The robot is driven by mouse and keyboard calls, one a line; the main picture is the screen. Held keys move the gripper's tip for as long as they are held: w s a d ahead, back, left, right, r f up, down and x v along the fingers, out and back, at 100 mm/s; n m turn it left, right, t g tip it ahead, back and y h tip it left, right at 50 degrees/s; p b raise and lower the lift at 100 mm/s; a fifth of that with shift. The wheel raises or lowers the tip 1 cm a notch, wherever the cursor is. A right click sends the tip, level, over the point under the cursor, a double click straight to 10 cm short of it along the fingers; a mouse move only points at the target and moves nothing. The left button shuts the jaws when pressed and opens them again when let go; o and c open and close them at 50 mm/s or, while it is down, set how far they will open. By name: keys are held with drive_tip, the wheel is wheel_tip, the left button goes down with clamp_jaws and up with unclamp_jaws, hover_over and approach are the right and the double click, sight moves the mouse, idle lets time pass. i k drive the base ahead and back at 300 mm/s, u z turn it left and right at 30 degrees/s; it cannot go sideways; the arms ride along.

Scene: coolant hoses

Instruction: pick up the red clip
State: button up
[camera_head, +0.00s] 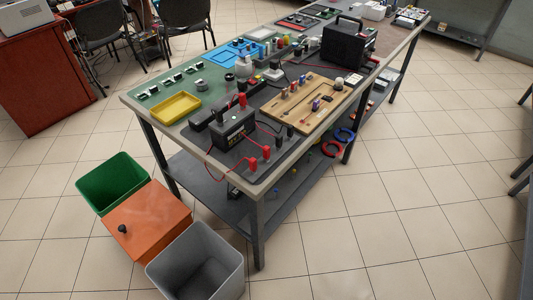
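Another red piece (242,99) stands upright behind the black box. I cannot tell which red piece is the task's clip. My gripper is not in view.
A wooden board with small parts (300,115) and a yellow tray (174,107) are on the bench. A green bin (108,180), an orange-topped box (150,222) and a grey bin (195,250) stand on the floor at left. Tiled floor is clear at right.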

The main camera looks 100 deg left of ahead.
sight(265, 149)
drive_tip(key=z, duration=4.65)
drive_tip(key=i, duration=0.15)
drive_tip(key=u, duration=2.5)
drive_tip(key=k, duration=0.3)
drive_tip(key=z, duration=2.5)
drive_tip(key=k, duration=0.4)
drive_tip(key=z, duration=0.25)
